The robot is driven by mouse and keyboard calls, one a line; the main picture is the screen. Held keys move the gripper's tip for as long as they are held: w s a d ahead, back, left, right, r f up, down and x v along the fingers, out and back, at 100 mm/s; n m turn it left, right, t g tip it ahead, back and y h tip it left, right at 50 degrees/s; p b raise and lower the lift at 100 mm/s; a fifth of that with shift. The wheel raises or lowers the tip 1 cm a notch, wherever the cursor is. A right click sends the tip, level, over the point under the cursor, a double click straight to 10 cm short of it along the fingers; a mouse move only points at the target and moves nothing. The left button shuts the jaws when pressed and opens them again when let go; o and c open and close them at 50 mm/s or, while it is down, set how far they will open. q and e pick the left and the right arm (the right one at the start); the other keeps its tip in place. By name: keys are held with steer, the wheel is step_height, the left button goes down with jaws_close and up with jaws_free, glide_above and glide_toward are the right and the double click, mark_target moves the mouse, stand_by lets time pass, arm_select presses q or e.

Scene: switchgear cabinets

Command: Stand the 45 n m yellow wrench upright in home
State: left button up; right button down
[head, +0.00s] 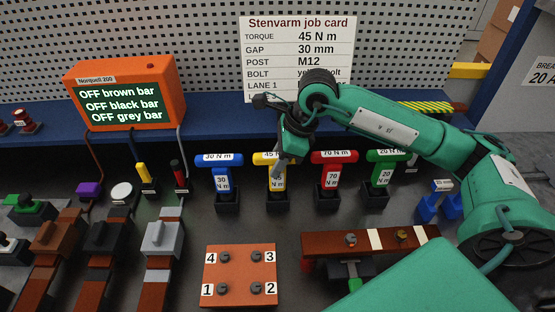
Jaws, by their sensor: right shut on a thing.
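The yellow wrench (268,180), labelled 45 N m, stands upright with its foot at a black holder (277,201) in the row of wrenches. Whether it is fully seated I cannot tell. My right gripper (281,165) comes down from above and is shut on the top of the yellow wrench, covering part of its head and label. My left gripper is not in view.
A blue wrench (221,178) stands to the left; a red wrench (333,178) and green wrench (384,172) stand to the right, beneath my forearm. The job card (297,45) is behind. A brown block (239,290) with several bolts lies in front.

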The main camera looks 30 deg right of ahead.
steer(key=c, duration=1)
jaws_free()
steer(key=shift+o, duration=0.2)
steer(key=shift+d+r, duration=0.15)
steer(key=shift+r, duration=0.2)
steer(key=b+v, duration=0.2)
steer(key=v, duration=1)
steer(key=shift+s+r, duration=0.1)
steer(key=shift+r, duration=0.1)
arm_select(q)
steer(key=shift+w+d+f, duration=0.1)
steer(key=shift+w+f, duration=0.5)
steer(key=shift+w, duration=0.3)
arm_select(e)
steer(key=shift+d+r, duration=0.1)
steer(key=shift+r, duration=0.25)
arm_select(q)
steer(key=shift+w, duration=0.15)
